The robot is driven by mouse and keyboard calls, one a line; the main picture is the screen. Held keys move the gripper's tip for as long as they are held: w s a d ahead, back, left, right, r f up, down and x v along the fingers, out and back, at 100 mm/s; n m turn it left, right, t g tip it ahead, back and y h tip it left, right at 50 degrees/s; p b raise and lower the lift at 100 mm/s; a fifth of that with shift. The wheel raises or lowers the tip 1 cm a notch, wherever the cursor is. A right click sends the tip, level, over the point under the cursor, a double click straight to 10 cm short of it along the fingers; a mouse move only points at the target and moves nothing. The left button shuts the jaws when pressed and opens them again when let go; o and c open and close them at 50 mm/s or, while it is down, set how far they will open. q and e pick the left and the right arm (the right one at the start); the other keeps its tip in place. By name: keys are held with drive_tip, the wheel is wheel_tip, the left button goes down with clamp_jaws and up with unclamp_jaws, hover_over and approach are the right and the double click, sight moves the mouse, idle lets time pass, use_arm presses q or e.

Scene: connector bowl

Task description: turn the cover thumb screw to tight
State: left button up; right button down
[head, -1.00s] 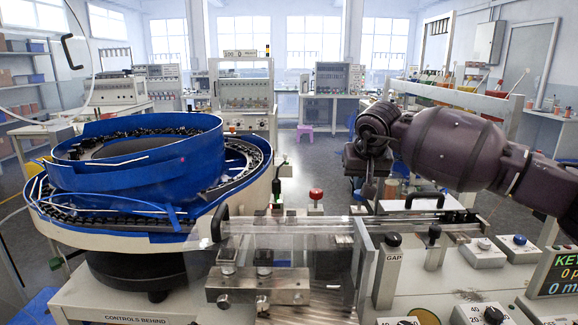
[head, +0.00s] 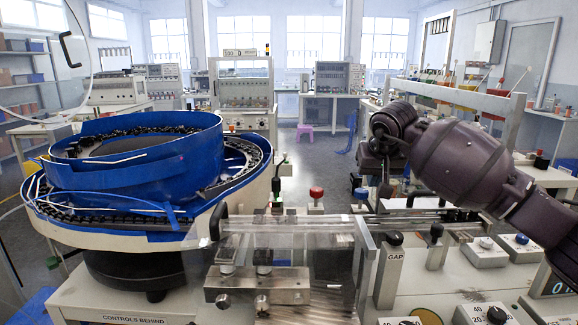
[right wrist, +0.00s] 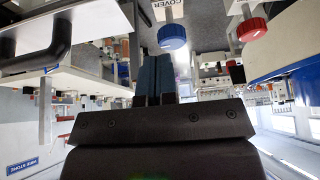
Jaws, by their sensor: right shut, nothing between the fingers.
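A blue round knob (right wrist: 172,37) with a ribbed edge stands beside a white tag reading COVER in the right wrist view. It also shows in the head view (head: 361,194), on a pale post behind the clear cover (head: 290,240). My right gripper (head: 385,197) points down just to the right of the blue knob. In the right wrist view its fingers (right wrist: 153,56) are together and empty, with the knob just past their tips and apart from them. How tight the knob sits cannot be told. My left gripper is not in view.
A red knob (head: 316,192) stands left of the blue one. A blue feeder bowl (head: 135,160) fills the left side. A GAP lever block (head: 388,270) and switch boxes (head: 483,254) stand at the front right. A black handle (head: 425,197) lies behind my gripper.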

sight(360, 194)
wheel_tip(360, 194, down, 4)
drive_tip(key=shift+r, duration=0.25)
drive_tip(key=shift+f+b, duration=0.3)
drive_tip(key=shift+f, duration=0.05)
drive_tip(key=shift+a, duration=0.2)
idle(0.4)
drive_tip(key=shift+s+a, duration=0.1)
drive_tip(key=shift+a, duration=1.1)
idle(0.5)
